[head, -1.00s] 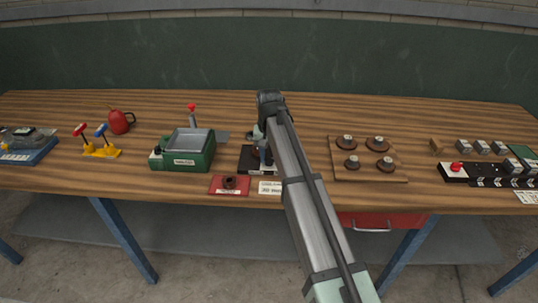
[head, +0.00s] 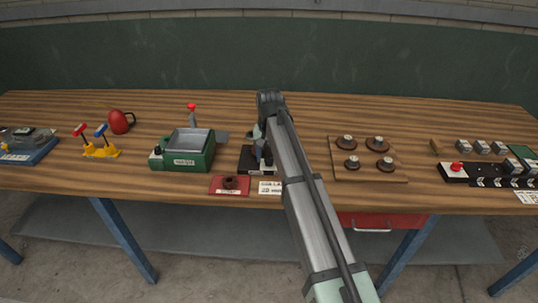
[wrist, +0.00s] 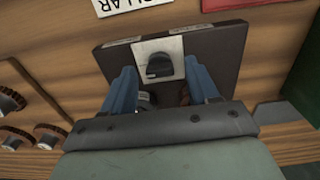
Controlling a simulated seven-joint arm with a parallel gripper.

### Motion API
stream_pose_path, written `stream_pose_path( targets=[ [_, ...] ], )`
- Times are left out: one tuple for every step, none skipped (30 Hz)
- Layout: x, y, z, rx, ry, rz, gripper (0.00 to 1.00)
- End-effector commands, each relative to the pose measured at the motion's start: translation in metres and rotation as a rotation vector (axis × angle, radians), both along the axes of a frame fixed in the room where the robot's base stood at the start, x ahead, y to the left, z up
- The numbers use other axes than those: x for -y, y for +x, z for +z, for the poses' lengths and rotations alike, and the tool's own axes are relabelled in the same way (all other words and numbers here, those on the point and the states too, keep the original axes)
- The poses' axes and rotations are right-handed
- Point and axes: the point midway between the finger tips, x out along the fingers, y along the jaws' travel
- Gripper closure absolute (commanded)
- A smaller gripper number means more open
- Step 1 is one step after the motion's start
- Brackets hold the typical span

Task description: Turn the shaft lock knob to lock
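The shaft lock knob (wrist: 158,65) is black, on a pale square plate (wrist: 172,45) fixed to a dark base (wrist: 222,45) in the wrist view. My gripper (wrist: 159,72) is open, with one blue finger on each side of the knob. A gap shows between knob and fingers; I cannot tell how deep the fingers reach. A dark round part and a brownish part show lower between the fingers, partly hidden. In the head view the dark base (head: 248,166) stands near the table's front, and my arm hides much of it and the gripper.
A green box (head: 190,162) with a grey tray top stands left of the base. A red plate (head: 229,190) with a dark ring lies at front left. A wooden board (head: 345,172) with several round dark pieces lies to the right. The table behind my arm is clear.

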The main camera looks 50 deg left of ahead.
Motion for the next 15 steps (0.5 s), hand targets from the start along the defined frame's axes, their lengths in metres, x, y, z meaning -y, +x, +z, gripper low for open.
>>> stream_pose_path(
  targets=[
    [0.0, 0.0, 0.0, 0.0, 0.0, 0.0, 0.41],
    [0.0, 0.0, 0.0, 0.0, 0.0, 0.0, 0.41],
    [0.0, 0.0, 0.0, 0.0, 0.0, 0.0, 0.41],
    [0.0, 0.0, 0.0, 0.0, 0.0, 0.0, 0.41],
    [0.0, 0.0, 0.0, 0.0, 0.0, 0.0, 0.41],
    [0.0, 0.0, 0.0, 0.0, 0.0, 0.0, 0.41],
    [0.0, 0.0, 0.001, 0.0, 0.0, 0.0, 0.41],
    [0.0, 0.0, 0.003, 0.0, 0.0, 0.0, 0.41],
    [0.0, 0.0, 0.005, 0.001, 0.001, 0.0, 0.41],
    [0.0, 0.0, 0.008, 0.001, 0.001, 0.0, 0.41],
    [0.0, 0.0, 0.011, 0.001, 0.001, 0.0, 0.41],
    [0.0, 0.0, 0.017, 0.001, 0.001, 0.0, 0.41],
    [-0.001, 0.0, 0.021, 0.001, 0.001, 0.0, 0.41],
    [-0.001, 0.0, 0.026, 0.001, 0.001, 0.0, 0.41],
    [-0.001, 0.0, 0.033, 0.001, 0.002, 0.0, 0.41]
  ],
)
